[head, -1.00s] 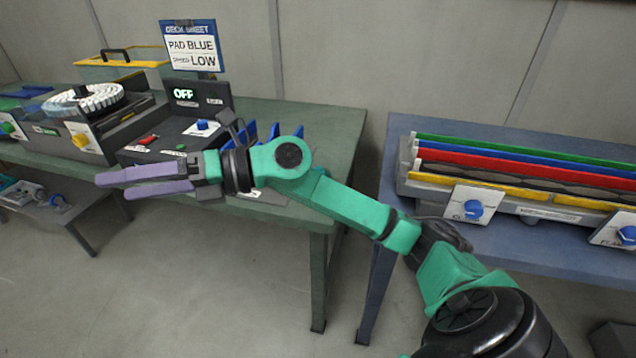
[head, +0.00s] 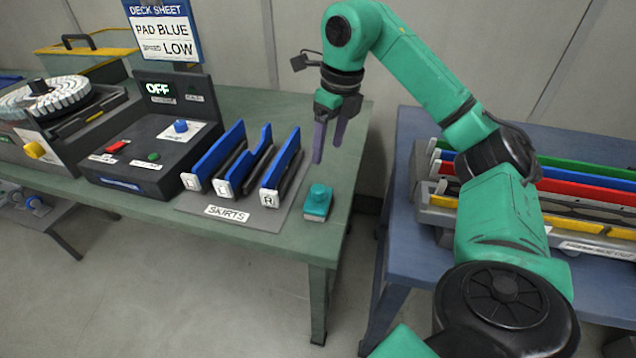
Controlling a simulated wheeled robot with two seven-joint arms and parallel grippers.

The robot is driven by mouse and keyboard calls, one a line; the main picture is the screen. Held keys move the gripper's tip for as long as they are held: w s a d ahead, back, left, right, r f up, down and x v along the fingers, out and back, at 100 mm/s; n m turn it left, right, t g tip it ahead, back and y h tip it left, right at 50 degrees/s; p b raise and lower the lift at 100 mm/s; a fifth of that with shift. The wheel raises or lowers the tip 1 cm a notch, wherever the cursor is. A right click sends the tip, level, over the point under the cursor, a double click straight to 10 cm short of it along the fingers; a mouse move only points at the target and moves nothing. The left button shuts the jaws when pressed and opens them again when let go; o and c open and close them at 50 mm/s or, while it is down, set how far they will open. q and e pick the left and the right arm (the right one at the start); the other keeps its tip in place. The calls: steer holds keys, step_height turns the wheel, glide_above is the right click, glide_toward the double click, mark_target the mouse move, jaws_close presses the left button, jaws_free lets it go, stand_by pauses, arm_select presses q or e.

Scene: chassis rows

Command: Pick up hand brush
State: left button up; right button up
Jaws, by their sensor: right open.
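A small teal block with a round knob on top, which looks like the hand brush (head: 317,202), sits upright near the right end of the green table (head: 270,232). It stands just right of the skirts holder. My right gripper (head: 329,150) points down with its two purple fingers apart and nothing between them. It is above and slightly beyond the brush, not touching it. The brush is fully visible. My left gripper is out of view.
A grey skirts holder (head: 226,214) with blue-topped upright pieces stands close left of the brush. Further left are a control box (head: 120,173) reading OFF and a sign (head: 165,35). A blue table (head: 410,190) with coloured strips stands right, across a gap.

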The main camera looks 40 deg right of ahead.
glide_above(319, 187)
steer(key=s, duration=0.2)
steer(key=f, duration=0.6)
steer(key=shift+w, duration=0.25)
steer(key=f, duration=0.2)
steer(key=w+f, duration=0.1)
steer(key=f, duration=0.2)
steer(key=shift+w+f, duration=0.15)
steer(key=shift+w, duration=0.05)
steer(key=shift+w+f, duration=0.15)
steer(key=shift+f, duration=0.35)
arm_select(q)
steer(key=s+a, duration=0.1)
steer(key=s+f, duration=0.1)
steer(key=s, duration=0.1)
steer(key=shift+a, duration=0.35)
arm_select(e)
jaws_close()
